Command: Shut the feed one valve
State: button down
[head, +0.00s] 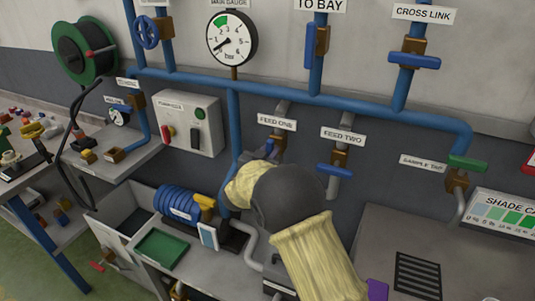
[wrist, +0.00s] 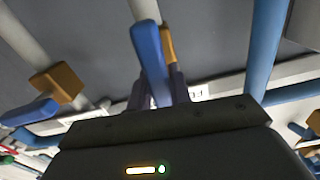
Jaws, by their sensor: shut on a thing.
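The feed one valve has a brass body (head: 280,144) and a blue lever (head: 269,146) under the FEED ONE label (head: 276,122). My arm covers most of it in the head view. In the wrist view the blue lever (wrist: 150,55) runs roughly along its grey pipe, slightly tilted, with the brass body (wrist: 169,45) behind it. My gripper (wrist: 157,92) is shut on this lever, a dark finger on each side near its free end. The fingertips are hidden behind my arm in the head view.
The feed two valve's blue lever (head: 335,171) lies crosswise to its pipe, right of feed one. The blue main pipe (head: 305,98) runs above. A grey cabinet (head: 385,230) stands at right.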

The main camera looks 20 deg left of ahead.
jog(key=m+b, duration=0.1)
jog(key=b, duration=0.1)
jog(key=m+b, duration=0.1)
jog(key=shift+f+m+b, duration=0.4)
jog(key=m+b, duration=0.1)
jog(key=b, duration=0.1)
jog(key=m+b, duration=0.4)
jog(key=b, duration=0.1)
jog(key=shift+d+f, duration=0.15)
jog(key=shift+d, duration=0.1)
jog(key=m+b, duration=0.4)
jog(key=b, duration=0.1)
jog(key=m+b, duration=0.2)
jog(key=shift+d+f+m, duration=0.2)
jog(key=shift+f+m, duration=0.05)
jog(key=shift+m, duration=0.05)
jog(key=shift+s+m+b, duration=0.1)
jog(key=shift+m+b, duration=1.3)
jog(key=shift+b, duration=0.1)
jog(key=shift+a, duration=0.1)
